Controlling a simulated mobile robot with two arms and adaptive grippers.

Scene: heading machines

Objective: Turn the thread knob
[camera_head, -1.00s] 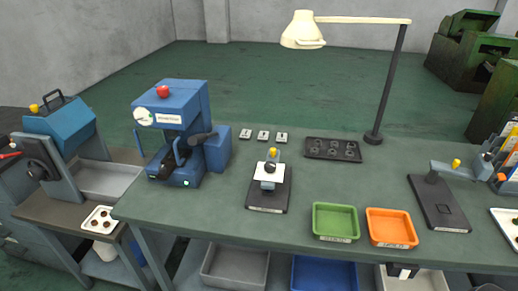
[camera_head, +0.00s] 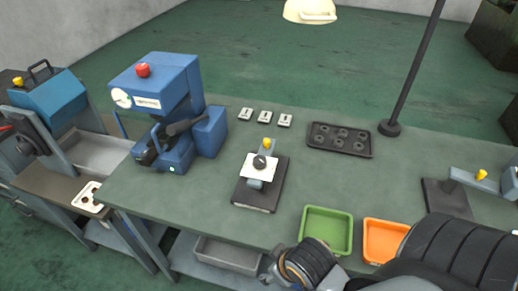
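A small fixture (camera_head: 255,193) stands near the middle of the bench, with a dark base, a white square plate, a dark round knob (camera_head: 260,161) and a yellow-topped post (camera_head: 265,144). A blue machine (camera_head: 165,105) with a red button stands to its left. A fixture (camera_head: 446,199) at the right edge also has a yellow knob (camera_head: 481,175). I cannot tell which of these is the thread knob. My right arm enters at the lower right, in front of the bench; its wrist end (camera_head: 292,268) is below the middle fixture, and its fingers are not clear. My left gripper is out of view.
A green tray (camera_head: 326,212) and an orange tray (camera_head: 368,240) sit at the bench front, the orange one partly behind my arm. A dark tray (camera_head: 371,147) and a lamp post (camera_head: 405,70) stand behind. Bench (camera_head: 225,145) space around the middle fixture is clear.

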